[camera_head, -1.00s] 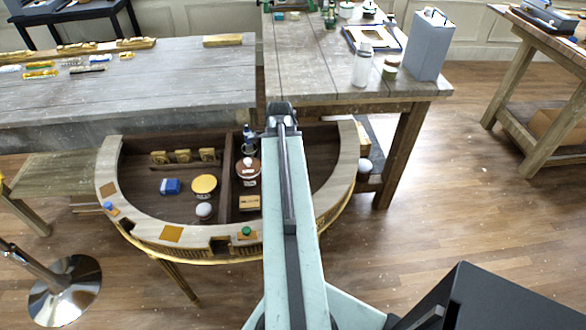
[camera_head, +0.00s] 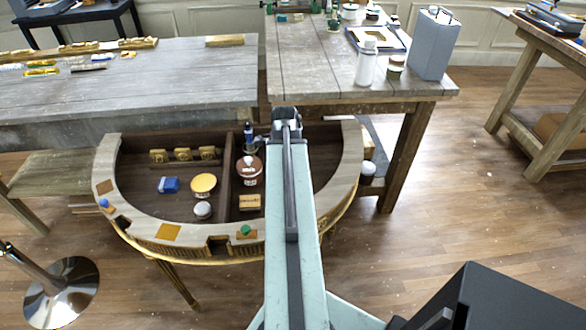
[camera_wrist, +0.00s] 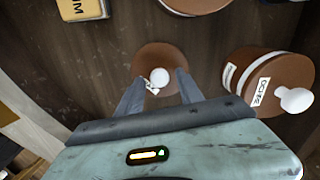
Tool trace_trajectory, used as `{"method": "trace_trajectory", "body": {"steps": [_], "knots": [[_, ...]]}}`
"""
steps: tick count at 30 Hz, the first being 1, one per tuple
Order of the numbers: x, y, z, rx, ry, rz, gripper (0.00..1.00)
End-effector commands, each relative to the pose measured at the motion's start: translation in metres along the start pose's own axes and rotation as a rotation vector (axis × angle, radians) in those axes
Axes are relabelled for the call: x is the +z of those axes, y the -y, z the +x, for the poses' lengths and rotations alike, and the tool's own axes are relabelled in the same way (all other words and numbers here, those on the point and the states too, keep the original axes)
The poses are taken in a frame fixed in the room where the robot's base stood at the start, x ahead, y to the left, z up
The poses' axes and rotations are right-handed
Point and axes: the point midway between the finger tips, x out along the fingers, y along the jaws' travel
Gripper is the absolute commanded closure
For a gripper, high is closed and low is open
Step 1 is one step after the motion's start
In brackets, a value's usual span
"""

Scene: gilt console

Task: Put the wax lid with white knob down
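The brown round wax lid (camera_wrist: 174,60) with its white knob (camera_wrist: 159,77) shows in the wrist view, over the dark wooden floor of the console. My gripper (camera_wrist: 159,80) points down at it. Its two fingers stand apart on either side of the knob, with a visible gap on each side. The lid's disc spreads beyond the fingertips. Whether it rests on the floor or on something else I cannot tell. In the head view my arm hides the lid and the fingers; only the arm's end shows, over the right compartment of the curved console (camera_head: 346,180).
A brown jar with a white knob and label (camera_wrist: 262,80) lies close right of the lid in the wrist view. A yellow box (camera_wrist: 82,8) is at upper left. In the head view, another knobbed brown jar (camera_head: 249,173) and a blue-capped bottle (camera_head: 249,135) stand left of my arm.

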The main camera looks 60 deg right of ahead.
Motion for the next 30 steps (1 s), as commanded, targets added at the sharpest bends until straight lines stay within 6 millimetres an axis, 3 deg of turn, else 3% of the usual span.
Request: {"method": "trace_trajectory", "body": {"steps": [9,14,30], "knots": [[-0.001,0.0,-0.001,0.0,0.0,0.001,0.55],[-0.001,0.0,-0.013,0.0,0.0,0.001,0.55],[-0.001,0.0,-0.119,0.0,0.0,0.003,0.55]]}}
